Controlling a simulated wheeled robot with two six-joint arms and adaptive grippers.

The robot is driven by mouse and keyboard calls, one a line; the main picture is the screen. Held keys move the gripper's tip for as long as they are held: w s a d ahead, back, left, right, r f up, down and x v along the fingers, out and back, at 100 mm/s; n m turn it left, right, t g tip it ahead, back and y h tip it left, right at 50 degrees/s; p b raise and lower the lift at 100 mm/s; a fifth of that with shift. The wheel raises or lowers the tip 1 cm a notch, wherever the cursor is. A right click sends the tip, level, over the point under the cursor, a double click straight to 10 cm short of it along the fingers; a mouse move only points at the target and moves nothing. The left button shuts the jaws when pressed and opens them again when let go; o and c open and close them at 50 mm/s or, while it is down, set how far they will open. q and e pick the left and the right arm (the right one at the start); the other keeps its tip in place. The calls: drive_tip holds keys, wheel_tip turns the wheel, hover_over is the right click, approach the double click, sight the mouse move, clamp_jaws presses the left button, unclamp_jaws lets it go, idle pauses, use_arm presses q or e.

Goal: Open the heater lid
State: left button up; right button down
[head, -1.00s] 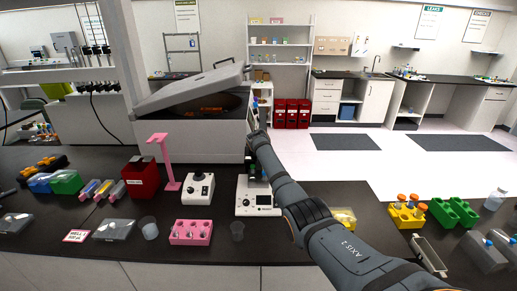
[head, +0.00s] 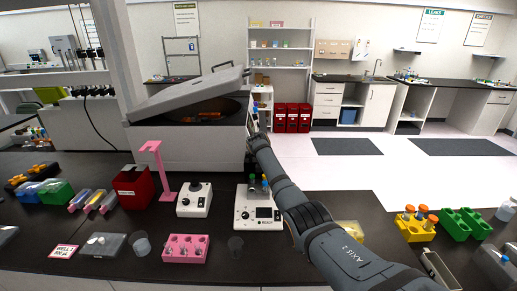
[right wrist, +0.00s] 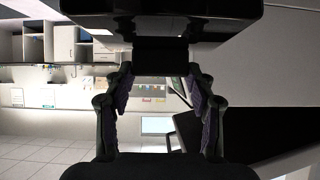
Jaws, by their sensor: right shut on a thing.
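A white bench unit (head: 243,214) with a knob and a small display stands below my right arm in the head view. Tubes with green and blue tops (head: 265,181) stand at its back. I cannot tell for sure that this is the heater. My right gripper shows in the right wrist view (right wrist: 160,78), its purple-padded fingers on either side of a dark block (right wrist: 160,52). It is shut on that block; whether this is the heater lid I cannot tell. In the head view the gripper is mostly hidden by my arm. My left gripper is not in view.
A large white machine (head: 185,152) with a raised grey lid (head: 190,92) stands behind the bench unit. A yellow rack (head: 415,232) stands right.

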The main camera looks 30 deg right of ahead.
drive_tip(key=shift+w+r, duration=0.15)
drive_tip(key=shift+r, duration=0.45)
drive_tip(key=c, duration=0.9)
unclamp_jaws()
drive_tip(key=shift+d, duration=0.1)
drive_tip(key=o, duration=0.5)
drive_tip(key=shift+f, duration=0.1)
drive_tip(key=shift+c, duration=0.2)
drive_tip(key=shift+s+f, duration=0.15)
drive_tip(key=shift+s, duration=0.05)
drive_tip(key=shift+f, duration=0.1)
drive_tip(key=v, duration=1.2)
